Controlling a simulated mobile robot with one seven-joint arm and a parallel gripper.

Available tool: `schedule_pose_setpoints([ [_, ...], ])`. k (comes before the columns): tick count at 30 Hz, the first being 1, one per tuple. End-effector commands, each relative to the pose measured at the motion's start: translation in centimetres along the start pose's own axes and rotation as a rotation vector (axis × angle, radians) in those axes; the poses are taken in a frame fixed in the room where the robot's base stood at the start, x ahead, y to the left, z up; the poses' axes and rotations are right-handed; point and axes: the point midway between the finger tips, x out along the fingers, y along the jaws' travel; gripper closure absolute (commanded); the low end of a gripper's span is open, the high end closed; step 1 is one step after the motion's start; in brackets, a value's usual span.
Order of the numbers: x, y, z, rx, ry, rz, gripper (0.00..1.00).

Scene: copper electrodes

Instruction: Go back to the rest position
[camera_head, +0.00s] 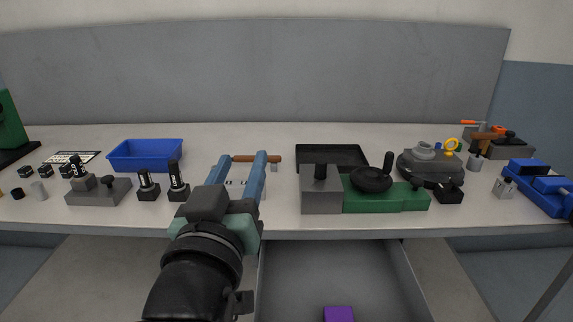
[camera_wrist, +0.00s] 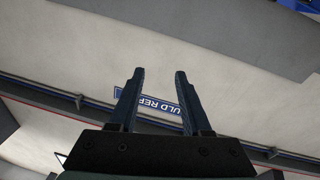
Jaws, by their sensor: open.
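My gripper (camera_head: 251,164) is in the middle of the head view, at the near part of the workbench (camera_head: 284,225). Its two blue-grey fingers are apart and nothing shows between them. In the wrist view my gripper (camera_wrist: 159,74) also shows two dark fingers spread open and empty. That view faces a pale wall and a blue sign with white letters (camera_wrist: 147,101), partly hidden by the fingers. A hammer with a brown wooden handle (camera_head: 257,158) lies on the bench behind the fingertips, partly covered by them.
A blue bin (camera_head: 145,155), black holders (camera_head: 149,186) and a grey block (camera_head: 98,192) stand left. A green and grey vise-like fixture (camera_head: 385,199), a black tray (camera_head: 331,149) and a round grey device (camera_head: 431,166) stand right. Below, an open drawer (camera_head: 290,280) holds a purple block (camera_head: 338,314).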

Motion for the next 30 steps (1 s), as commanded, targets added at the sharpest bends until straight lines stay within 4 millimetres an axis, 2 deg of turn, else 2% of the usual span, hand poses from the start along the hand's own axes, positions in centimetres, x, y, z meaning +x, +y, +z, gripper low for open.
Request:
schedule_pose_setpoints([
  [1,-0.6,2.1,-3.4,0.051,0.118,0.003,0.52],
  [3,-2.0,4.4,-7.9,0.105,0.272,-0.003,0.52],
  [5,-3.9,6.5,-11.5,0.144,0.404,-0.005,0.52],
  [6,-5.4,7.7,-13.7,0.166,0.49,-0.007,0.52],
  [8,-8.0,9.6,-16.7,0.192,0.62,-0.007,0.52],
  [10,-11.5,11.6,-19.9,0.215,0.768,-0.007,0.52],
  [11,-10.4,11.5,-22.1,0.214,0.739,-0.016,0.52],
  [12,-10.0,11.7,-23.5,0.213,0.73,-0.017,0.52],
  [21,-8.9,13.2,-32.3,0.213,0.722,-0.019,0.52],
  [27,-8.4,14.0,-37.4,0.213,0.72,-0.02,0.52],
  [30,-8.2,14.3,-38.9,0.213,0.72,-0.02,0.52],
])
